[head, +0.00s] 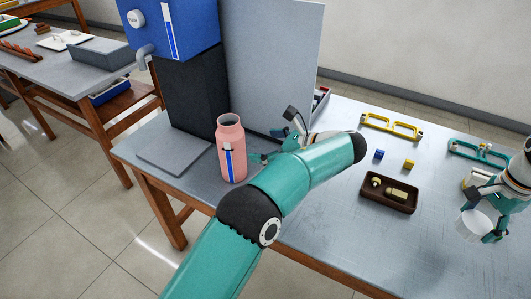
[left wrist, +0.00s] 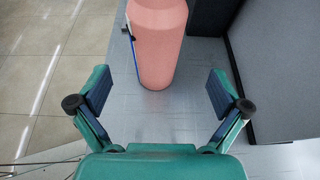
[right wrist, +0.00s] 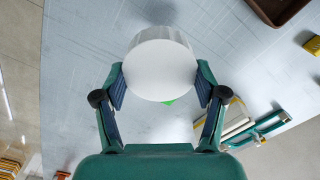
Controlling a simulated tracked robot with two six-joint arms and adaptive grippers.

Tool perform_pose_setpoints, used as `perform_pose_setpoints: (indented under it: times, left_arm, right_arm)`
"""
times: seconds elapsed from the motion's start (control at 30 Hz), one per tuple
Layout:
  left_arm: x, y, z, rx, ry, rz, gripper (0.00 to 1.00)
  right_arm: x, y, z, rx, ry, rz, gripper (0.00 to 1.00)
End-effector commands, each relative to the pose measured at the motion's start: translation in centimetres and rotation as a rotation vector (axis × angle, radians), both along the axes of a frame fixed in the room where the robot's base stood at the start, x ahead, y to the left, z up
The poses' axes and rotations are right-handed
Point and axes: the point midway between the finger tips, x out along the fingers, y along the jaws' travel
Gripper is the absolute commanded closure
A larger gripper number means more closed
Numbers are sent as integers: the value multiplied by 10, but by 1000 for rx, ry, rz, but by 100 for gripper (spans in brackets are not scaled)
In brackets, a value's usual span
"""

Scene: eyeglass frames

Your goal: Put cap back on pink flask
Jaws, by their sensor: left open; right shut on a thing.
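The pink flask (head: 231,150) stands upright near the left end of the table, with its mouth uncovered and a blue and white strip down its side. In the left wrist view the flask (left wrist: 156,45) is ahead of my left gripper (left wrist: 158,95). That gripper's fingers are wide apart with nothing between them, and the flask is just beyond the fingertips. In the head view my left arm partly hides its gripper (head: 262,157). My right gripper (right wrist: 160,88) is shut on a white round cap (right wrist: 160,70). In the head view the cap (head: 474,225) is at the far right, held above the table.
A blue and black dispenser (head: 185,75) and a grey panel (head: 277,60) stand behind the flask. A grey plate (head: 175,157) lies left of it. A brown tray (head: 388,205), small blocks (head: 409,164) and yellow eyeglass frames (head: 391,126) lie right. The table's middle front is clear.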

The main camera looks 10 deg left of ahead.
Motion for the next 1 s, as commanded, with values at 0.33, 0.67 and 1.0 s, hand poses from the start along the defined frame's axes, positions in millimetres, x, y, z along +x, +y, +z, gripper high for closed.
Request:
perform_pose_setpoints:
  times: [0.33,0.67,1.0]
  left_arm:
    - [16,50,-20,0,2,6,0]
    - [18,55,-22,-2,1,6,0]
    - [22,79,-30,0,3,10,0]
  right_arm:
    - [2,2,-1,0,0,4,58]
    - [2,2,-1,0,0,5,58]
    - [2,2,1,0,0,5,58]
